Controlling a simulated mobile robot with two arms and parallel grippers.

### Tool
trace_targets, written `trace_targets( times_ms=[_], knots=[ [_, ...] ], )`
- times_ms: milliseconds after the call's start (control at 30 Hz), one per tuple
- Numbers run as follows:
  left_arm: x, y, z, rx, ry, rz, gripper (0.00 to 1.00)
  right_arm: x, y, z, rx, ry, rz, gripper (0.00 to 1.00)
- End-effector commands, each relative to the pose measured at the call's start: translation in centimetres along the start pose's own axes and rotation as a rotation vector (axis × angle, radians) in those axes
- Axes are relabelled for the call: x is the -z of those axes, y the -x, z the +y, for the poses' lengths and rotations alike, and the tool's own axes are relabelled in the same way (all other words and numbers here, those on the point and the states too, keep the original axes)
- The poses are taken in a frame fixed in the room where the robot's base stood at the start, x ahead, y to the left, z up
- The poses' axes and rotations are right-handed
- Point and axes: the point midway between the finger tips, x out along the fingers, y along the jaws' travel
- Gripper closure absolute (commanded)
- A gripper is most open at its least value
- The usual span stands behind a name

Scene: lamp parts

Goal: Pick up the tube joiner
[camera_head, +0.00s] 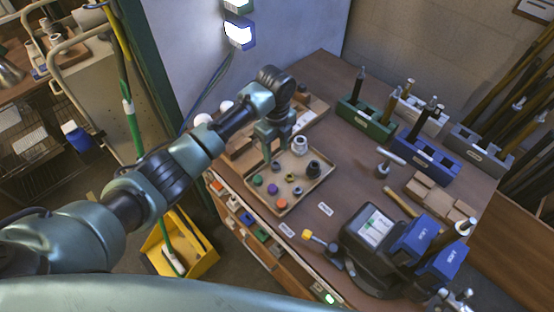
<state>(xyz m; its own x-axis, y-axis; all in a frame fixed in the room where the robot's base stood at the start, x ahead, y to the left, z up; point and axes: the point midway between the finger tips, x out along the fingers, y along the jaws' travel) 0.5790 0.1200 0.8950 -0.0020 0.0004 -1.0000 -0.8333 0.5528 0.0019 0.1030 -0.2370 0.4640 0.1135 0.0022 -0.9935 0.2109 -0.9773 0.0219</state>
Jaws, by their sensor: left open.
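My left gripper (274,154) is open and points down over the back left part of a shallow tan tray (248,199) on the brown workbench. Nothing shows between its fingers. The tray holds several small parts: a pale grey ring-like part (300,145), a black cylindrical part (313,169), a yellowish ring (290,178), and purple (272,189), green (257,180) and orange (281,203) round pieces. I cannot tell which of these is the tube joiner. The gripper hides part of the tray's back edge. My right gripper is not in view.
Behind the tray is a wooden organizer (318,108). Green (367,122) and blue (427,158) racks hold upright tools at the back right. A dark device with a screen (376,226) stands at front right. A hammer-like tool (390,158) is nearby.

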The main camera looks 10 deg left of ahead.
Motion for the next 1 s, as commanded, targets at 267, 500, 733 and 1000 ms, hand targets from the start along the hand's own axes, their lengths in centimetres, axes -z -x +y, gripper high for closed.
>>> trace_targets(
  times_ms=[267, 500, 733, 1000],
  knots=[
    [0.6, -3.4, 0.9, -0.003, -0.001, 0.002, 0.51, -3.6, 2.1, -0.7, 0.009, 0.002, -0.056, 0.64],
    [0.5, -5.8, 0.8, 0.000, 0.000, -0.001, 0.51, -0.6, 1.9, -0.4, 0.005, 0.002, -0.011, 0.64],
    [0.5, -5.8, 0.8, 0.001, 0.000, -0.001, 0.62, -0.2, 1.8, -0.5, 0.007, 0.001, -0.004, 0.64],
    [0.5, -5.8, 0.8, 0.002, 0.000, -0.001, 1.00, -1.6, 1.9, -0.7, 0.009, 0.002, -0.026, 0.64]
  ],
)
